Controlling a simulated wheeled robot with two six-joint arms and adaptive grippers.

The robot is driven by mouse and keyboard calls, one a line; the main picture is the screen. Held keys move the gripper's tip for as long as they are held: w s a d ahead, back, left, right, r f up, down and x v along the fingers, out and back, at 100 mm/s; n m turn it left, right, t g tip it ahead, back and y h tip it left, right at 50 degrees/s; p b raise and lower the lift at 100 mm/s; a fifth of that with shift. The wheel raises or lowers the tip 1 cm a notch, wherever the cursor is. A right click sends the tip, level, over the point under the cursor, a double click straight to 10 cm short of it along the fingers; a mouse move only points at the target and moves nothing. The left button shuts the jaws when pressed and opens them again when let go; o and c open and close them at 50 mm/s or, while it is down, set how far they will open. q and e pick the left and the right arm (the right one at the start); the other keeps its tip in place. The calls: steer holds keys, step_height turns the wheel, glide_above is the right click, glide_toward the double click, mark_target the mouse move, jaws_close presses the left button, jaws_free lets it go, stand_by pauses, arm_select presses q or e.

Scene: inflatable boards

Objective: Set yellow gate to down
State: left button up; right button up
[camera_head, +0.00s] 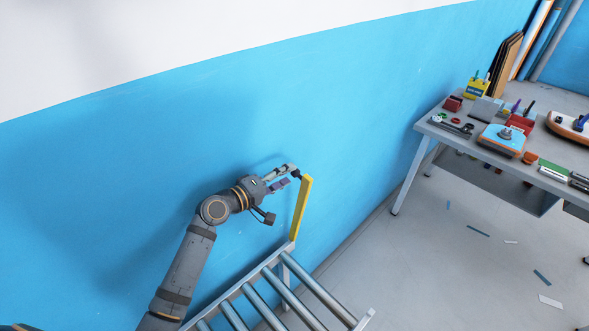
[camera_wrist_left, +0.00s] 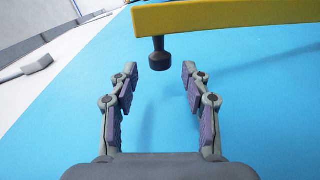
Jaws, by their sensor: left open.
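The yellow gate (camera_head: 302,209) is a flat yellow bar at the back corner of a roller rack, standing upright with a slight tilt. In the left wrist view the yellow bar (camera_wrist_left: 235,18) crosses the top, and a black knob (camera_wrist_left: 159,56) sticks out from it. My left gripper (camera_head: 291,174) is beside the bar's upper end. In the left wrist view my left gripper (camera_wrist_left: 160,80) is open, with the knob between and just beyond its fingertips, not visibly touched. My right gripper is in neither view.
The roller rack (camera_head: 366,318) with metal rollers stands below the gate. A blue wall (camera_head: 120,200) runs close behind my left arm. A grey table (camera_head: 423,125) with tools and boxes stands at the right. Open floor with scattered scraps lies between.

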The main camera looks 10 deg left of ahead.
mark_target(295, 172)
arm_select(q)
steer(key=x, duration=0.4)
steer(key=shift+d+p, duration=0.1)
steer(key=shift+p, duration=0.25)
steer(key=shift+f, duration=0.1)
jaws_close()
steer(key=shift+w, duration=0.1)
